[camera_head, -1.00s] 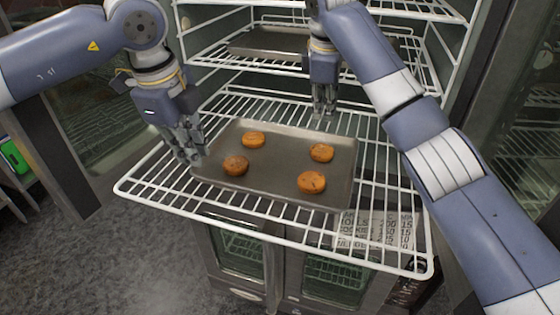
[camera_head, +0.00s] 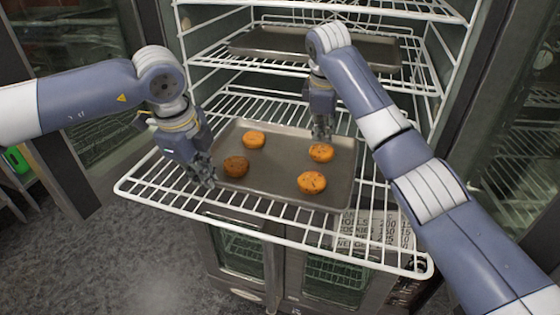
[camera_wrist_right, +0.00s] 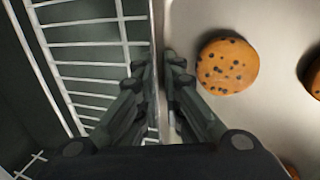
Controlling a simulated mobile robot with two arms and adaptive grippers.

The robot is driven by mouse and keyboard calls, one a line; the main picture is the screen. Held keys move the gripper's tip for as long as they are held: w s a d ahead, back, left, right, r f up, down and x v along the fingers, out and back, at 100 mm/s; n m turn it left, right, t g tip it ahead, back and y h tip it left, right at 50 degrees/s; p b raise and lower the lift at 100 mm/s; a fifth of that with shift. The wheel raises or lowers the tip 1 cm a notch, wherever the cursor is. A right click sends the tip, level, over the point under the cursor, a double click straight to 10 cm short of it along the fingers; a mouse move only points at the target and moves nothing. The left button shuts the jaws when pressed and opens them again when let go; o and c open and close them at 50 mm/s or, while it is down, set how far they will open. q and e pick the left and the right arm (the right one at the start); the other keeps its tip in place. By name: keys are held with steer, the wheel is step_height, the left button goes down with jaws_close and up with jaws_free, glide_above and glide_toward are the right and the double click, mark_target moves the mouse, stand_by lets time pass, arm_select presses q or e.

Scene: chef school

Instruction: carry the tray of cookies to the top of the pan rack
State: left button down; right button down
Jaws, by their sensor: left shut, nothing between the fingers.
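The grey metal tray (camera_head: 270,185) lies on the pulled-out white wire shelf and holds several round cookies (camera_head: 312,182). My left gripper (camera_head: 207,180) is shut and empty at the tray's left edge, hiding part of that rim. My right gripper (camera_head: 322,135) points down at the tray's far side, beside a cookie (camera_head: 320,153). In the right wrist view, my right gripper's fingers (camera_wrist_right: 157,65) lie on either side of the tray's rim, close to it. A spotted cookie (camera_wrist_right: 228,67) sits just right of them. Whether the fingers press on the rim cannot be told.
Another tray (camera_head: 275,42), dark and empty-looking, lies on the wire shelf above. The wire shelf (camera_head: 385,262) under the cookie tray is bare at its front right. Glass-doored cabinets (camera_head: 335,275) stand below. Open floor (camera_head: 120,260) shows at the lower left.

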arm_select(q)
steer(key=shift+w+r, duration=0.15)
steer(key=shift+r, duration=0.05)
arm_select(e)
steer(key=shift+r, duration=0.1)
